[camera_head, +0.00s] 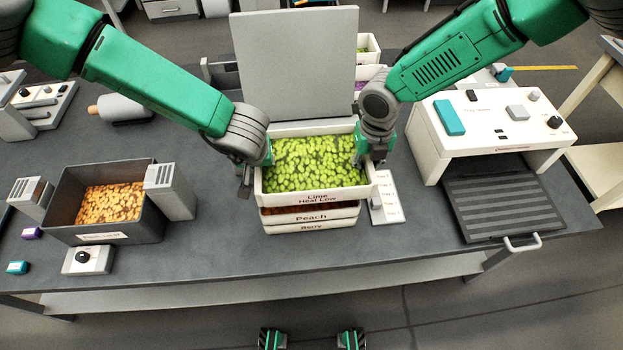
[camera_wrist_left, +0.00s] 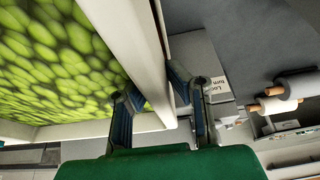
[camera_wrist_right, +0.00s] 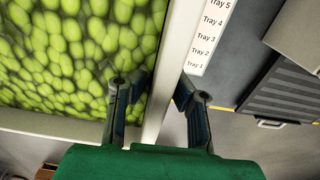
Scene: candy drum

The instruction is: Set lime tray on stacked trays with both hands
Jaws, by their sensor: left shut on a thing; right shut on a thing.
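The lime tray (camera_head: 318,195) is white, full of green candies and labelled Lime. It is at the centre of the head view, directly above the peach tray (camera_head: 310,218) and the berry tray (camera_head: 311,227), which are stacked on the table. Whether it touches the peach tray I cannot tell. My left gripper (camera_head: 251,178) is shut on its left wall; that wall (camera_wrist_left: 148,50) runs between the fingers in the left wrist view. My right gripper (camera_head: 372,168) is shut on its right wall, seen between the fingers in the right wrist view (camera_wrist_right: 174,75).
A grey upright panel (camera_head: 297,65) stands behind the stack. A dark bin (camera_head: 150,222) of orange candies is at left. A white label strip (camera_head: 386,200) lies right of the stack. A white machine (camera_head: 490,125) with a dark ribbed tray (camera_head: 500,205) is at right.

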